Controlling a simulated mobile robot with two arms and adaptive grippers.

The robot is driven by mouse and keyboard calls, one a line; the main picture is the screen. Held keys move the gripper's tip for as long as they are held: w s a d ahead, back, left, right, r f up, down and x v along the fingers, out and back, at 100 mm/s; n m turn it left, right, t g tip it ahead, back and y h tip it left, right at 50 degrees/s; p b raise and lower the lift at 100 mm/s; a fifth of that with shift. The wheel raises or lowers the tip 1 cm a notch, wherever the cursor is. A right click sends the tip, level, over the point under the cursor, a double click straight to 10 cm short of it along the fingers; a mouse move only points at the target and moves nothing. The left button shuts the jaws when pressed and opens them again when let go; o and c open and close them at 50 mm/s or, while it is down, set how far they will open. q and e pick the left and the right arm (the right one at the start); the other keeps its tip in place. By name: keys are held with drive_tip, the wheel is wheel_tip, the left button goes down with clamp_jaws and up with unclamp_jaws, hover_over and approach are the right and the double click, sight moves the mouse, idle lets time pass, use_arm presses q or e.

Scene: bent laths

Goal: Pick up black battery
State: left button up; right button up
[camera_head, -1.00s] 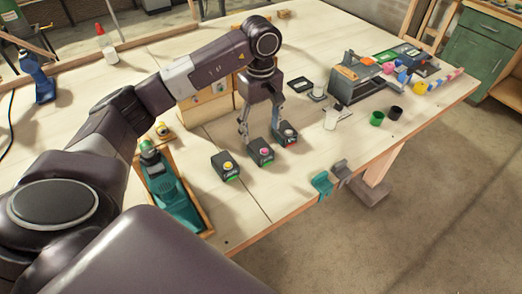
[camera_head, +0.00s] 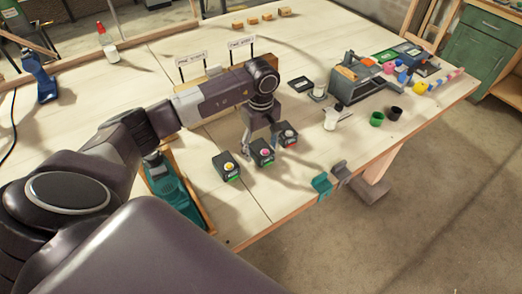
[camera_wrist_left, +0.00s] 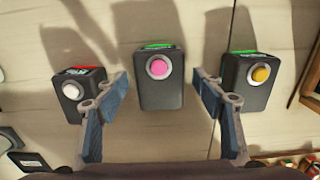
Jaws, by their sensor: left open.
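Three small black boxes, which may be the batteries, stand in a row on the table. One has a yellow button (camera_head: 226,170), the middle one a pink button (camera_head: 263,157), and one a pale button with a red edge (camera_head: 291,140). My left gripper (camera_head: 260,142) is open, low over the middle box. In the left wrist view the middle box (camera_wrist_left: 160,95) lies between the spread fingers, with gaps on both sides. The yellow-button box (camera_wrist_left: 245,95) is right of it, the red-edged box (camera_wrist_left: 75,105) left. My right gripper is not in view.
A teal tool in a wooden tray (camera_head: 175,195) lies left of the boxes. A grey toolbox (camera_head: 358,82) and small cups (camera_head: 377,119) stand to the right. Two signs stand behind my arm. The neighbouring boxes are close to my fingers.

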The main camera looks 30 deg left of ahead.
use_arm(q)
drive_tip(key=c, duration=1.6)
drive_tip(key=shift+o, duration=0.2)
drive_tip(key=shift+w+r, duration=0.1)
drive_tip(key=shift+r, duration=0.1)
